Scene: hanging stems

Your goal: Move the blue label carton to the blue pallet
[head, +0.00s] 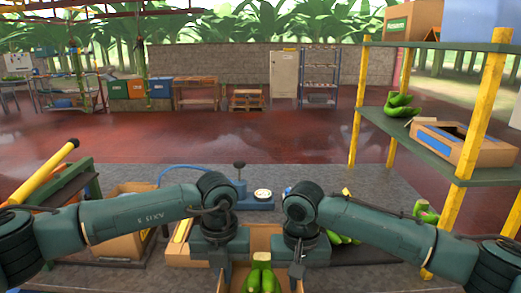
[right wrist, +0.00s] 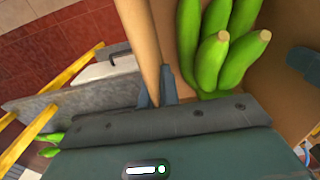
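An open brown carton (head: 262,232) holding green bananas (head: 262,276) is between my two grippers at the bottom of the head view. No label shows on its visible sides. In the right wrist view, my right gripper (right wrist: 157,88) has its fingers on both sides of the carton wall (right wrist: 143,32), closed on it; it also shows in the head view (head: 297,270). My left gripper (head: 220,262) is at the carton's left wall; its fingers are too small to judge. Another open carton with a blue label (head: 462,146) sits on the right shelf. I cannot make out a blue pallet.
A grey worktop (head: 330,185) with a blue scale (head: 255,203) lies ahead. Another carton (head: 118,245) is at left. A yellow-post shelf (head: 420,130) stands right. Red floor (head: 240,137) is open beyond; coloured bins (head: 160,88) and wooden pallets (head: 247,99) line the back.

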